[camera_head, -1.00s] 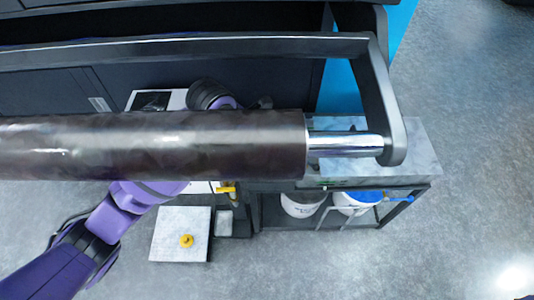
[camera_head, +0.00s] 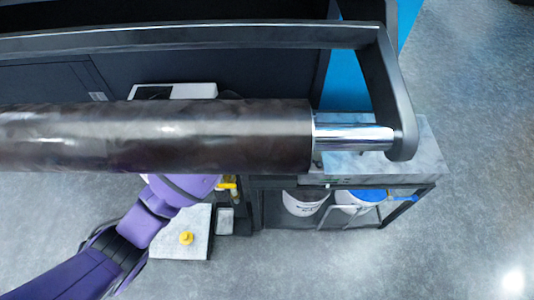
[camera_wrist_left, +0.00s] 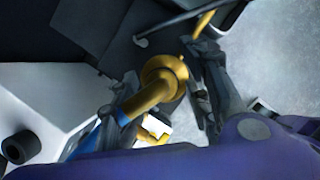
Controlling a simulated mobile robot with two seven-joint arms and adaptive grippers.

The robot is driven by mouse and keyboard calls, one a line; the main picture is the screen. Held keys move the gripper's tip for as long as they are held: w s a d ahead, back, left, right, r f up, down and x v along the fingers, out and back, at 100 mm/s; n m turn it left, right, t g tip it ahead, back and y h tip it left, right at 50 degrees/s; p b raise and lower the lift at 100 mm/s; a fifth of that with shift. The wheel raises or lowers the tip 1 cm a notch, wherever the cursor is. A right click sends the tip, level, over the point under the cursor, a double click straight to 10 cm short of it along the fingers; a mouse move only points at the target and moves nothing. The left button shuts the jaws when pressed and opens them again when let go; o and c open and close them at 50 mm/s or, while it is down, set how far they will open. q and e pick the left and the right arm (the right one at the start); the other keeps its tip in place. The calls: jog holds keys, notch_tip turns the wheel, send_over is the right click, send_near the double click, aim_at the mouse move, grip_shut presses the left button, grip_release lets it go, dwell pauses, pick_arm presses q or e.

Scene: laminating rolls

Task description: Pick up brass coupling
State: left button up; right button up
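The brass coupling (camera_wrist_left: 163,80) shows in the left wrist view as a golden ring on a slanting brass tube, with a blue section at the tube's lower left. My left gripper (camera_wrist_left: 165,92) has its dark fingers apart, one right of the ring and one left of the tube. The coupling lies between them; I cannot tell whether either finger touches it. In the head view, the large dark roll hides my left gripper. A small yellow piece (camera_head: 229,184) shows just below the roll. My right gripper is in neither view.
The dark roll (camera_head: 150,137) and its metal shaft (camera_head: 350,137) span the head view above the work area. A yellow knob (camera_head: 186,238) sits on a pale block (camera_head: 197,222). White buckets (camera_head: 304,203) stand in a low rack. Floor at the right is clear.

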pick_arm(q)
grip_shut()
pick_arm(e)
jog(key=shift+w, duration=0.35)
pick_arm(q)
jog(key=shift+r, duration=0.1)
